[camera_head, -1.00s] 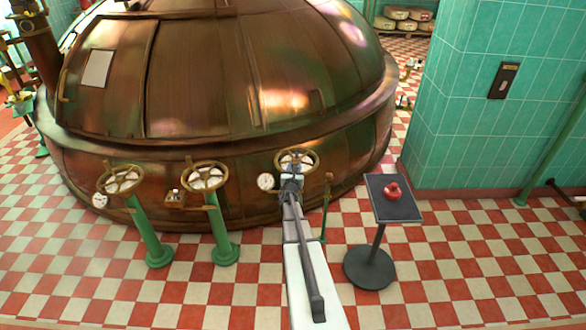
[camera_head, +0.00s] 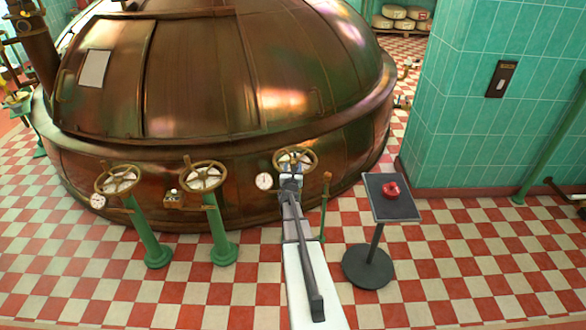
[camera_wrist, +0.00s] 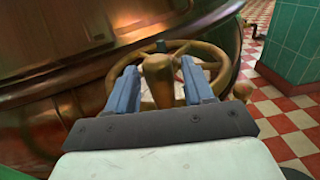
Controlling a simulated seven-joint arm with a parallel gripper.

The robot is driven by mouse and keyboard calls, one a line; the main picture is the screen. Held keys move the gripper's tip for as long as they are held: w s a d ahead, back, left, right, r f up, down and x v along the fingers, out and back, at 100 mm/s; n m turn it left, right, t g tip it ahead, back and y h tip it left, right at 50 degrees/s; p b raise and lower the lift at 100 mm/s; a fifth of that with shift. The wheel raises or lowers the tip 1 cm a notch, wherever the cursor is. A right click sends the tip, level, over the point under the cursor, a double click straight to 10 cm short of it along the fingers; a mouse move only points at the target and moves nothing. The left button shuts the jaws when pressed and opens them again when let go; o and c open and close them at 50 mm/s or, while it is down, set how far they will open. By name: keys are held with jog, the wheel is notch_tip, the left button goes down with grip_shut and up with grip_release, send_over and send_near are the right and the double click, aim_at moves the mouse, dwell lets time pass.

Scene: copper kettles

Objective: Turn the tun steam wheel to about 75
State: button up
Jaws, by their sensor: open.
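Three brass handwheels stand in front of the large copper kettle (camera_head: 190,90). My arm reaches the right one (camera_head: 308,159), and I cannot read which wheel is labelled tun steam. In the wrist view this wheel (camera_wrist: 218,62) fills the middle, with a rounded brass hub (camera_wrist: 158,80) and a dark knob on its far rim. My gripper (camera_wrist: 160,82) is open, its two blue-grey fingers on either side of the hub. I cannot tell whether the fingers touch it. A small white dial gauge (camera_head: 263,181) sits left of the wheel; its reading is too small to make out.
The middle wheel (camera_head: 204,176) and left wheel (camera_head: 118,180) stand on green pedestals. A black stand (camera_head: 392,207) with a red object (camera_head: 391,190) on top is close to the right of my arm. A green tiled pillar (camera_head: 470,110) is beyond it. Checkered floor is free in front.

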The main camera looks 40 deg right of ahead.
jog(key=v, duration=1.3)
jog(key=shift+s+a, duration=0.25)
jog(key=shift+a, duration=0.05)
jog(key=shift+c, duration=0.5)
